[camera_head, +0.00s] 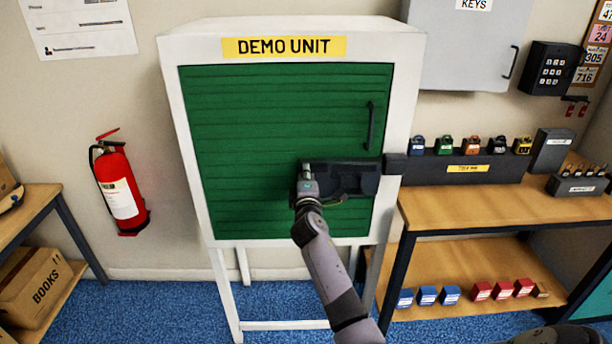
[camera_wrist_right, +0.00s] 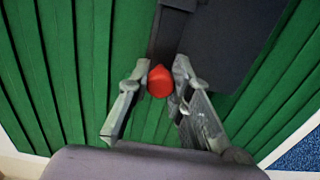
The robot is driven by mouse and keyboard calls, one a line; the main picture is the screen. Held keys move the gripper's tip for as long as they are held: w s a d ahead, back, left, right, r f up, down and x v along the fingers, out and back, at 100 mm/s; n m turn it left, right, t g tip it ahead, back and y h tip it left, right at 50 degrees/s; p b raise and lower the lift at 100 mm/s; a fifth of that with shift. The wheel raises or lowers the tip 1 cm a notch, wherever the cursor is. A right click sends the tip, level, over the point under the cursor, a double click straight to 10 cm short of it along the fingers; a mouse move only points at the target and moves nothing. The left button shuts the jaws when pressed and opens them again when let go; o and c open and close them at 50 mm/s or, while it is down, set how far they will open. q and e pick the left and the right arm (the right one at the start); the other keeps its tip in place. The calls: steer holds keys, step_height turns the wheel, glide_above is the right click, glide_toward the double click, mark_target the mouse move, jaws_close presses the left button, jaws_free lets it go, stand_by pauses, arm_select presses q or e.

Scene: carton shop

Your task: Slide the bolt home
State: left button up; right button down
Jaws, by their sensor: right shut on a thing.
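The green slatted door (camera_head: 250,130) of the white demo unit (camera_head: 190,120) is closed. A dark bolt assembly (camera_head: 350,180) is mounted low on the door's right half. A dark keeper block (camera_head: 395,164) sits on the white frame at its right. I cannot tell whether the bolt's tip is inside the keeper. My right gripper (camera_head: 306,185) is at the left end of the bolt. In the right wrist view, the gripper (camera_wrist_right: 160,85) is shut on a red knob (camera_wrist_right: 159,82), with a finger on each side. The knob is hidden in the head view. My left gripper is not in view.
A black door handle (camera_head: 370,125) stands above the bolt. A wooden bench (camera_head: 480,205) with several small padlocks (camera_head: 472,145) is close on the right. A fire extinguisher (camera_head: 120,185) hangs on the left wall. Blue carpet (camera_head: 150,310) lies open at the front left.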

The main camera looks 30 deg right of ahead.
steer(key=s+d+p, duration=0.1)
steer(key=d, duration=0.1)
steer(key=s+d, duration=0.1)
steer(key=shift+s+d+p, duration=0.2)
steer(key=shift+d+p, duration=0.15)
steer(key=shift+f, duration=0.1)
steer(key=c, duration=1.8)
jaws_free()
steer(key=shift+c, duration=0.2)
steer(key=o, duration=0.4)
steer(key=shift+d, duration=0.2)
steer(key=shift+a, duration=0.1)
steer(key=shift+a, duration=0.1)
glide_toward(321, 169)
steer(key=v, duration=0.4)
steer(key=shift+s+a, duration=0.1)
steer(key=shift+s, duration=0.35)
